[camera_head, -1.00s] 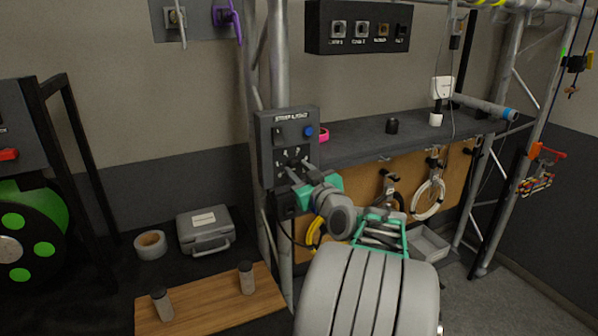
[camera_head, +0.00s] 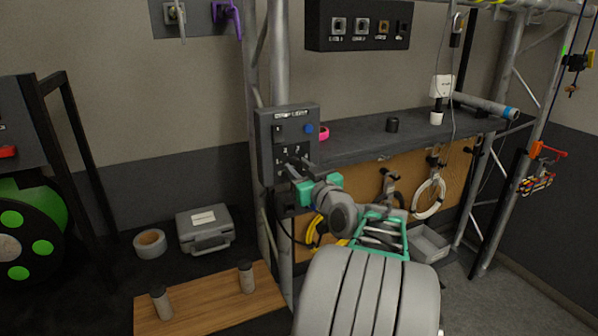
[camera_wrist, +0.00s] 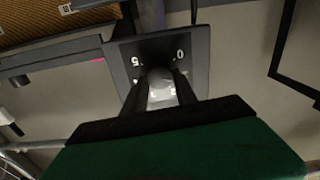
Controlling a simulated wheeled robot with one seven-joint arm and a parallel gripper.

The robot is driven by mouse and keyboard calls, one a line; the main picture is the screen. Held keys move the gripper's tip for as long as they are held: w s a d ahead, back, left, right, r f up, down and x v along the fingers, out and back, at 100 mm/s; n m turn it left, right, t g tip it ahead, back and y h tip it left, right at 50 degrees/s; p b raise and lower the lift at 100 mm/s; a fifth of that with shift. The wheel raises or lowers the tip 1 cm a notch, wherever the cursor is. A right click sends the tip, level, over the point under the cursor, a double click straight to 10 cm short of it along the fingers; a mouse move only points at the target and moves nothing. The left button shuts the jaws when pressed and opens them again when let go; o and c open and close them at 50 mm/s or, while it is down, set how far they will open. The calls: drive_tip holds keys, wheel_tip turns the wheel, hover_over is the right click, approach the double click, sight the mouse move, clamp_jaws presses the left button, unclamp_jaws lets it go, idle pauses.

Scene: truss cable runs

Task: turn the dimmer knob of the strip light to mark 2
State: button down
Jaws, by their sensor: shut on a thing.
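My gripper (camera_head: 297,164) is at the box's lower half, among the white dial marks. In the wrist view its two dark fingers (camera_wrist: 161,82) are shut on the light grey dimmer knob (camera_wrist: 161,92), one on each side. A mark 0 and what looks like a 5 show on the panel there. The knob's pointer and the mark it faces cannot be made out. In the head view my fingers hide the knob.
A dark shelf (camera_head: 360,145) runs right of the box, with a pink ring (camera_head: 324,133) and a black cup (camera_head: 392,125). A grey case (camera_head: 205,230) and tape roll (camera_head: 150,243) lie at lower left. A cable coil (camera_head: 429,197) hangs below the shelf.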

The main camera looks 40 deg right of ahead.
drive_tip(key=m+b, duration=0.1)
drive_tip(key=m, duration=0.8)
drive_tip(key=shift+d, duration=0.1)
idle(0.4)
drive_tip(key=c, duration=1)
unclamp_jaws()
drive_tip(key=shift+o, duration=0.2)
drive_tip(key=shift+s, duration=0.1)
drive_tip(key=b+v, duration=0.2)
drive_tip(key=v, duration=0.5)
drive_tip(key=shift+s, duration=0.35)
